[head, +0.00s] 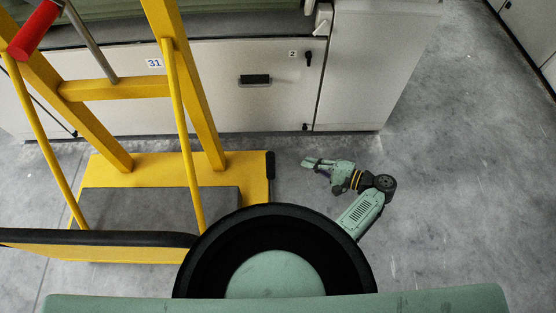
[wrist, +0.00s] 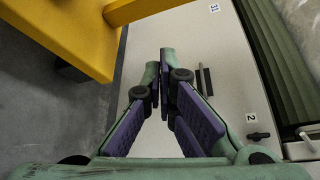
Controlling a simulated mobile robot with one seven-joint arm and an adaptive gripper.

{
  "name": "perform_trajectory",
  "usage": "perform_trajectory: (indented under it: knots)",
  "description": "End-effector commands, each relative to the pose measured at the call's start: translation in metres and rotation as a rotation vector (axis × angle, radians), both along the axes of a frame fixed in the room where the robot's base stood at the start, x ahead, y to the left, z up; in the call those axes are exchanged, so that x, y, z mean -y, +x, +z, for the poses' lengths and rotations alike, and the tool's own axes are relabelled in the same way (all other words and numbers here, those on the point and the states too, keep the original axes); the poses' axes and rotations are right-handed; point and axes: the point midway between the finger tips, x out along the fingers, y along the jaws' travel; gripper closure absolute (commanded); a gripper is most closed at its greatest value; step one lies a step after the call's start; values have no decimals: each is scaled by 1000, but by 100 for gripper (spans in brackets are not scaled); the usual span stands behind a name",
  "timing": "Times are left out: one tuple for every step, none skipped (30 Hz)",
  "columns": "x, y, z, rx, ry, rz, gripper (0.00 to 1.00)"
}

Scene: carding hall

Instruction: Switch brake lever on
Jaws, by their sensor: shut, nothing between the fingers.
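A red grip (head: 34,30) shows at the top left of the head view, high on the yellow frame. A bare metal rod (head: 92,40) rises from the yellow crossbar beside it. The two come close at the top edge, and they look like the brake lever; how they join is cut off. Neither shows in the wrist view. My gripper (head: 307,162) is low over the floor, right of the yellow base and well away from the grip. In the wrist view my gripper (wrist: 164,58) has its fingers together and empty, facing the pale cabinet panel.
The yellow wheeled-looking frame (head: 112,89) fills the left; its base (head: 257,180) stands near my arm. The cabinet panel (head: 215,105) has a dark recessed handle (head: 255,80) and small black latch (head: 308,58). The floor (head: 460,190) on the right is clear.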

Motion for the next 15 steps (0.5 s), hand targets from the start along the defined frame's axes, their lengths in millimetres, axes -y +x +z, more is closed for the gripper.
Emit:
perform_trajectory:
  knots:
    - [0, 0, 0, 0, 0, 0, 100]
    - [0, 0, 0, 0, 0, 0, 100]
    - [0, 0, 0, -1, -1, 0, 100]
    - [0, 0, 0, 0, -1, 1, 100]
    - [-1, 1, 0, 0, -1, 1, 100]
    - [-3, 2, 0, -1, -1, 0, 100]
    - [-4, 2, -1, -1, -1, 0, 100]
    - [-7, 4, -1, -1, 0, 1, 100]
    - [-11, 5, -2, -1, -1, 3, 100]
    - [-15, 7, -2, -1, 0, 3, 100]
    - [-19, 10, -3, -1, 0, 3, 100]
    - [-25, 13, -4, -1, 0, 4, 100]
    - [-30, 16, -5, -1, 0, 3, 100]
    - [-36, 19, -6, -1, 0, 4, 100]
    - [-43, 23, -8, -1, 0, 4, 100]
